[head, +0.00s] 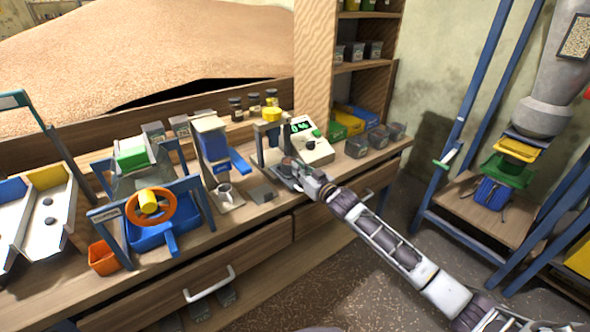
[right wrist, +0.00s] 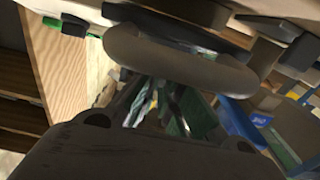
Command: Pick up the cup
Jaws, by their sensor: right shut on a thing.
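My right gripper (head: 291,170) reaches in from the lower right and is at the bench, in front of the device with the green display. It is shut on a small dark grey thing, mostly hidden by the fingers; I cannot tell whether this is a cup. In the right wrist view a rounded grey-brown form (right wrist: 180,62) fills the upper middle, close to the camera. A small grey metal cup (head: 224,191) stands upright on the light base of the blue machine, left of my right gripper and apart from it. My left gripper is not in view.
The device with the green display (head: 306,139) stands right behind my right gripper. The blue machine (head: 213,147) and an orange wheel (head: 150,206) stand farther left.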

